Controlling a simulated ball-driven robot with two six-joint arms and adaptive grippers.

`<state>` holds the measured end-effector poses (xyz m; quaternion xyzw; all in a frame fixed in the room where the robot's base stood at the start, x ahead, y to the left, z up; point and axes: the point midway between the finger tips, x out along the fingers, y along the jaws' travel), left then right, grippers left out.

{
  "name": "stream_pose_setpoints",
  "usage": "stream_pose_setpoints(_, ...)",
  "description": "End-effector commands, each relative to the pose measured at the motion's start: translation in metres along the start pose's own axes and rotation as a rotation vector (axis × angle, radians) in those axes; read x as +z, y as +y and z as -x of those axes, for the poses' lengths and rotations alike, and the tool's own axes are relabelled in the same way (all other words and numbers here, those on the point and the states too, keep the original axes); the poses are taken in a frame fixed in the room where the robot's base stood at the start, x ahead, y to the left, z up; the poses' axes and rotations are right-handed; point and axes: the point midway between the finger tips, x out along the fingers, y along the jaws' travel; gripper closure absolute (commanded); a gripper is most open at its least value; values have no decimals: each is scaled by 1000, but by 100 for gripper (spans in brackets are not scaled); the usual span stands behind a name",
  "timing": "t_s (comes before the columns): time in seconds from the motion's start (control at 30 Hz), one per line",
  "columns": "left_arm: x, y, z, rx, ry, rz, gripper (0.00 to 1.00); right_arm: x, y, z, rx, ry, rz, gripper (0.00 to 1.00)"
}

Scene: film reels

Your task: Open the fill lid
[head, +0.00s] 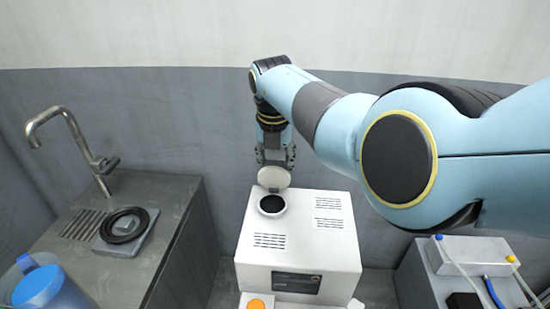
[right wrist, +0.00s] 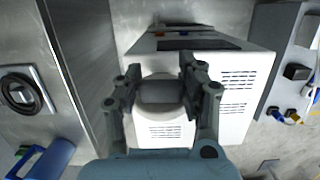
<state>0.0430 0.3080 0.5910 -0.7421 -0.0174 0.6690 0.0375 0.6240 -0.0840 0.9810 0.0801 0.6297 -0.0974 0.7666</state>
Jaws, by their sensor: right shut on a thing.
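The white box-shaped machine (head: 335,245) stands in the middle of the head view. Its round fill opening (head: 271,204) is dark and uncovered on top, at the left rear. The round cream fill lid (head: 273,178) stands tilted up behind the opening. My right gripper (head: 275,160) reaches down from above and is shut on the lid's upper edge. In the right wrist view, the lid (right wrist: 160,92) shows between the two fingers of my right gripper (right wrist: 158,80), and they partly cover it. My left gripper is not in view.
A steel counter (head: 180,215) with a tap (head: 75,135), a black ring (head: 125,225) and a blue jug (head: 45,288) stands at the left. A grey unit (head: 475,255) with tubes stands at the right. Gaps separate both from the machine.

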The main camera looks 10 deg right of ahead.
Motion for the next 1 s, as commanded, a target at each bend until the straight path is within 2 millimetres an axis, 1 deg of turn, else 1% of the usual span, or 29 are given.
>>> stream_pose_setpoints(0.03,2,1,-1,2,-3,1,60,-5,-1,-4,-1,12,-3,100)
stream_pose_setpoints(0.4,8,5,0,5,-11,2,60,-6,-1,-4,-1,16,-3,100)
stream_pose_setpoints(0.43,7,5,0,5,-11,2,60,-6,-1,-4,-1,16,-3,58)
stream_pose_setpoints(0.6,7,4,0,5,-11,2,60,-4,-1,-3,-1,12,-2,36)
stream_pose_setpoints(0.63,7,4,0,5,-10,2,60,-4,-1,-2,-1,12,-2,35)
stream_pose_setpoints(0.8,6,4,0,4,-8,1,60,-3,-1,-2,-1,9,-1,35)
stream_pose_setpoints(0.9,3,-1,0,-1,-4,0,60,-2,-1,-1,0,8,-1,35)
stream_pose_setpoints(1.0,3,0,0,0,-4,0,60,-2,-1,-1,0,8,-1,35)
